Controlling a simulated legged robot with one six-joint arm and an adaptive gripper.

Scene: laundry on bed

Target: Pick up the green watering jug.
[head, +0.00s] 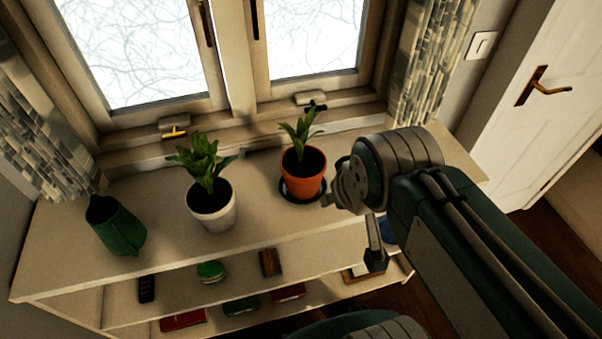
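The green watering jug (116,227) stands on the left end of the white shelf top, near the left curtain. It is dark green with a wide open top, and its angular front side faces right. My gripper (370,244) is in the right half of the head view, in front of the shelf's right part and far to the right of the jug. It is seen at an angle and partly hidden by my wrist, so I cannot tell how its fingers stand. Nothing shows in it, and it is apart from the jug.
A plant in a white pot (211,213) stands right of the jug. A plant in an orange pot (302,178) stands nearer my arm. Lower shelves hold a dark remote (146,289), a green round object (211,271) and books. The window (230,60) is behind; a white door (535,100) is right.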

